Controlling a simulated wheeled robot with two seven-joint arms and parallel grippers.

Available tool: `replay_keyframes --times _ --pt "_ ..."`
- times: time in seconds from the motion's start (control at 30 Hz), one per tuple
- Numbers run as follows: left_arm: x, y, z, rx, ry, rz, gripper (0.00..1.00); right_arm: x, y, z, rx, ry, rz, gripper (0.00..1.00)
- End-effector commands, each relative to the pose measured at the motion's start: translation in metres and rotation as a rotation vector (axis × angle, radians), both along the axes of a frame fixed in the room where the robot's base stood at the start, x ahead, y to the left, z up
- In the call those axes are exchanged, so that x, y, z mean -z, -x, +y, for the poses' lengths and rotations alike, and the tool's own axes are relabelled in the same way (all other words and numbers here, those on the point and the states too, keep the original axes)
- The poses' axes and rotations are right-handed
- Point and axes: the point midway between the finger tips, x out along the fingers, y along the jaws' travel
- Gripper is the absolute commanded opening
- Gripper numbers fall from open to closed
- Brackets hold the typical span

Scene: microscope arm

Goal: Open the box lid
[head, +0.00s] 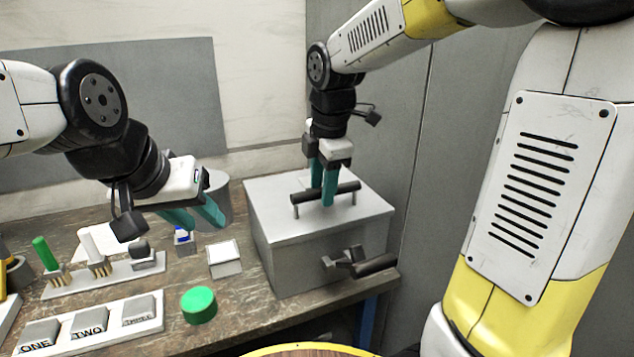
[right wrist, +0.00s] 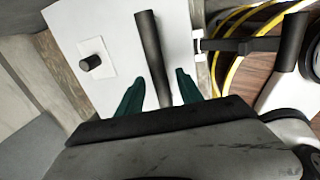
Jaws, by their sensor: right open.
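A grey box (head: 320,258) stands on the right of the workbench with its lid (head: 270,208) down. A black bar handle (head: 346,188) on two short posts is on the lid. My right gripper (head: 322,194) points down at the handle with its teal fingers open. In the right wrist view, the handle (right wrist: 150,45) runs between the two open fingers (right wrist: 158,97), and a gap shows on each side. A black latch-like handle (head: 375,265) sticks out of the box's front. My left gripper (head: 205,222) hangs open and empty over the left of the bench.
A green button (head: 199,305), a small white box (head: 224,260) and a grey cylinder (head: 215,195) stand left of the box. Labelled buttons (head: 90,322) and a rack of coloured sticks (head: 98,272) are further left. A grey wall panel (head: 400,130) rises close behind the box.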

Motion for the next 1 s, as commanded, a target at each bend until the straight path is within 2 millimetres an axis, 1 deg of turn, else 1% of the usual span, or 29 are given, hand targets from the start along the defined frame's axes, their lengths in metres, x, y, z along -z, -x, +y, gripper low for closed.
replay_keyframes --times 0.07,0.1,0.27,0.3,1.0 --pt "0.0 0.0 0.0 0.0 0.0 0.0 0.36 -0.0002 0.0 0.0 0.0 0.0 0.0 0.43" --pt "0.0 0.0 0.0 0.0 0.0 0.0 0.36 -0.0002 0.0001 0.0 0.0 0.0 0.0 0.39" --pt "0.0 0.0 0.0 0.0 0.0 0.0 0.36 -0.0004 0.0002 -0.0001 0.001 0.0 0.0 0.08" --pt "0.0 0.0 0.0 0.0 0.0 0.0 0.36 -0.0004 0.0001 0.0 0.001 0.0 0.0 0.0" --pt "0.0 0.0 0.0 0.0 0.0 0.0 0.36 -0.0008 0.0 0.0001 0.001 -0.001 -0.001 0.0"
